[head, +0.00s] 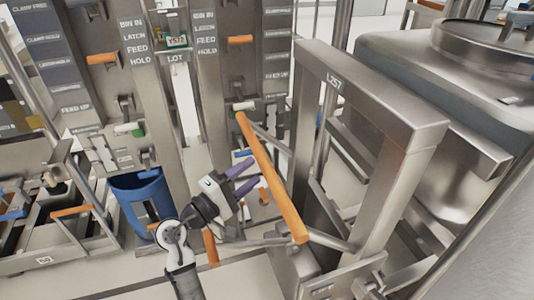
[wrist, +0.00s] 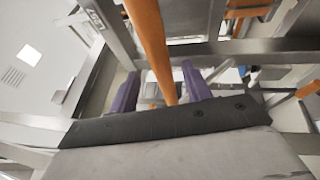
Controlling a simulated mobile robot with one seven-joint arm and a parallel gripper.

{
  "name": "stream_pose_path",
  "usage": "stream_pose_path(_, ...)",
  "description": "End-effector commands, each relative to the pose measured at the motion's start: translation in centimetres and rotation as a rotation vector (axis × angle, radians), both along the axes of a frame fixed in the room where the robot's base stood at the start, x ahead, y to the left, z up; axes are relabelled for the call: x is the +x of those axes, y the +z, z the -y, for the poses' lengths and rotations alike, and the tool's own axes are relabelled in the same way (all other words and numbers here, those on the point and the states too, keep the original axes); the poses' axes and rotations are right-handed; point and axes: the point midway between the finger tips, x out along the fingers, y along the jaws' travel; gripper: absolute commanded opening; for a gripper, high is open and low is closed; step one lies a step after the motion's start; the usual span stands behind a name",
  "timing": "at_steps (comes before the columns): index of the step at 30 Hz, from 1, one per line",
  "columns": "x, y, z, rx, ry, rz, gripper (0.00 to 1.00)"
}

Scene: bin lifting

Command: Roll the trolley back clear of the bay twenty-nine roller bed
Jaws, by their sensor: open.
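A tall steel frame marked L257 (head: 372,92) stands at the right in the head view. I take it to be part of the trolley. A long orange bar (head: 272,178) slants down along its left side. My gripper (head: 250,175), with purple fingers, is open just left of the bar. In the wrist view the orange bar (wrist: 149,40) runs between the two spread fingers (wrist: 160,88). I cannot tell whether either finger touches it. I cannot make out which surface is the bay twenty-nine roller bed.
A blue bin (head: 145,198) stands left of my arm. Labelled steel columns with orange levers (head: 102,58) stand behind. A low steel frame (head: 50,262) with orange and blue handles is at the left. A large steel vessel (head: 470,85) is behind the tall frame.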

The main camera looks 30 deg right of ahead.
Motion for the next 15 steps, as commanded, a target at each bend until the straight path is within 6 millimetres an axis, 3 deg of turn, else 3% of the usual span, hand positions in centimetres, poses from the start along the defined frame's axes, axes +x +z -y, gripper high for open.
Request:
stream_pose_path(6,0.6,1.1,4.3,0.001,-0.002,0.000,0.49)
stream_pose_path(15,1.0,1.3,6.7,0.001,0.001,0.001,0.49)
